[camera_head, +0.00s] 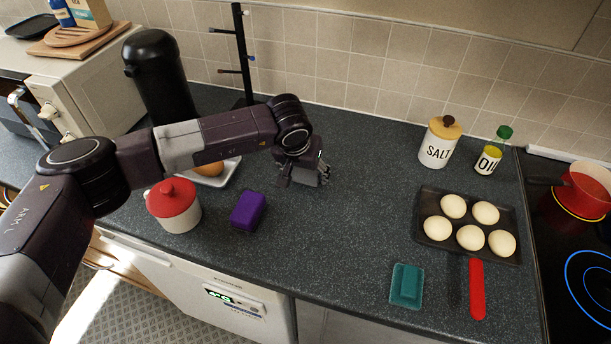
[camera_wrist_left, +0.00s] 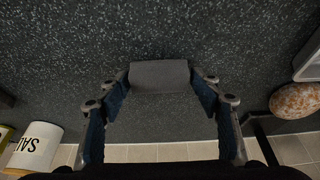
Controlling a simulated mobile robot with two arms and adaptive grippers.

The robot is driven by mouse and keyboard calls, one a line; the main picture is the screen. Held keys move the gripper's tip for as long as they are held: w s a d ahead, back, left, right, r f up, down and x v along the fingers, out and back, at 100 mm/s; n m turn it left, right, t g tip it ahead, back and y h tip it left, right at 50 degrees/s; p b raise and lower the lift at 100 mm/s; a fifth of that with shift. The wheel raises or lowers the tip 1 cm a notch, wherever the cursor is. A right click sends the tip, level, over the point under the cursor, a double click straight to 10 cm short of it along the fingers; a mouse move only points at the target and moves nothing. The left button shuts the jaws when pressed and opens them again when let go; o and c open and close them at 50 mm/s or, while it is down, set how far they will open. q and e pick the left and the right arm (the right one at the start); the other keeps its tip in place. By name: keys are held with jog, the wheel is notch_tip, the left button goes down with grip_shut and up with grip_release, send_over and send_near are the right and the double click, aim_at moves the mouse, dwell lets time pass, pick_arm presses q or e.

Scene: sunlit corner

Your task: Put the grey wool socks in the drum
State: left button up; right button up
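A plain grey block-shaped bundle (camera_wrist_left: 160,76), which fits the grey wool socks, lies between the fingertips of my left gripper (camera_wrist_left: 161,92). Both fingertips meet its sides, so the gripper looks shut on it. In the head view, my left gripper (camera_head: 304,178) points down, low over the middle of the counter, and largely hides the bundle. Whether the bundle still touches the counter I cannot tell. A white machine front (camera_head: 232,303) with a lit green display is under the counter's front edge. No drum opening shows. My right gripper is not in view.
A purple block (camera_head: 248,210) and a red-lidded pot (camera_head: 174,205) stand left of the gripper. Behind stands a dark rack (camera_head: 243,55). Counter between gripper and pan is clear.

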pick_arm(q)
jog(key=c, duration=0.6)
jog(key=shift+r, duration=0.1)
